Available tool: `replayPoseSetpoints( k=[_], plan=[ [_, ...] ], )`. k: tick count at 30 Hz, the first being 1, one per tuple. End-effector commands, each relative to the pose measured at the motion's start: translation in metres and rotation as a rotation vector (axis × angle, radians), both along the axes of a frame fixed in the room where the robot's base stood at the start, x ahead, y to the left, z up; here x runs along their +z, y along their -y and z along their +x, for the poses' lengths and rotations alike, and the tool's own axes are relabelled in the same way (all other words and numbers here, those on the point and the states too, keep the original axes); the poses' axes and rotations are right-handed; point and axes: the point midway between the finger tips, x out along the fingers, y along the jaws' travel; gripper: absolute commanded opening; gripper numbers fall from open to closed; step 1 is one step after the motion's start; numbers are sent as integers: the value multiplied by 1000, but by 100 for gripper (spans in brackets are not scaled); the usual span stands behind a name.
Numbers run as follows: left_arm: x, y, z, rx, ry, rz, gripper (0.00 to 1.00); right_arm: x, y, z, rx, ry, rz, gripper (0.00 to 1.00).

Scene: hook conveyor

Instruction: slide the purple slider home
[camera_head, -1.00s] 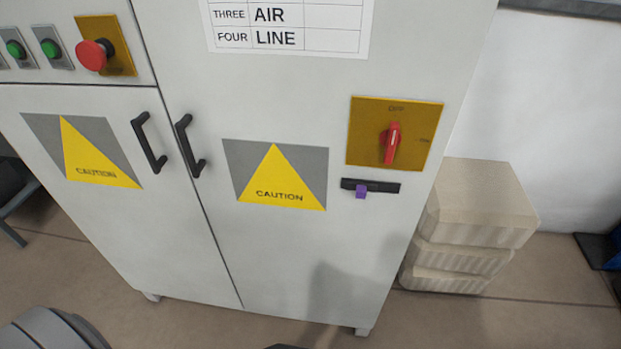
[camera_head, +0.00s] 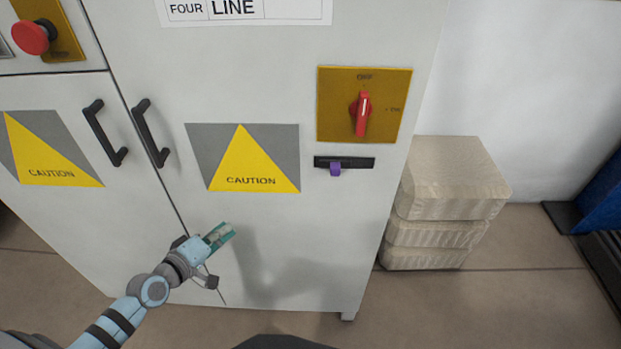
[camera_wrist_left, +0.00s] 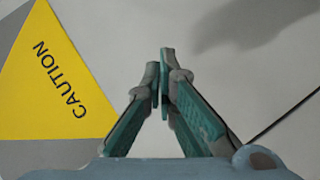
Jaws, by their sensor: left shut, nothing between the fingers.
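The purple slider (camera_head: 335,169) sits on a short black horizontal track (camera_head: 358,163) on the cabinet's right door, left of the track's middle. My left gripper (camera_head: 226,233) is in front of the same door, below the caution sign, lower and to the left of the slider and apart from it. In the left wrist view its green fingers (camera_wrist_left: 164,82) meet at the tips with nothing between them. The slider is not in the left wrist view. My right gripper is not in view.
A red rotary switch (camera_head: 362,112) on a yellow plate is just above the track. Black door handles (camera_head: 150,133) stick out at the left. A caution sign (camera_head: 250,181) is on the door. Stacked beige blocks (camera_head: 455,180) stand right of the cabinet.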

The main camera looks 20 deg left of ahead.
Motion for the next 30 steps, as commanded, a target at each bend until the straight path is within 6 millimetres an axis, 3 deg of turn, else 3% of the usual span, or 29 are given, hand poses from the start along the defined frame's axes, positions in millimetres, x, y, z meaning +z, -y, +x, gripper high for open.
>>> replayPoseSetpoints(
  k=[1,3,6,9,22,30],
  plan=[
    [41,21,9,-48,68,-114,0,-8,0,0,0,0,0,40],
    [95,51,10,-122,126,-283,0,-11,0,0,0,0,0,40],
    [145,85,1,-214,153,-448,0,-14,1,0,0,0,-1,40],
    [167,101,-6,-262,153,-528,0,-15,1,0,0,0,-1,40],
    [174,106,-2,-268,158,-545,0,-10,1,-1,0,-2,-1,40],
    [176,131,38,-268,158,-549,0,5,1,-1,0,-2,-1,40]
  ],
)
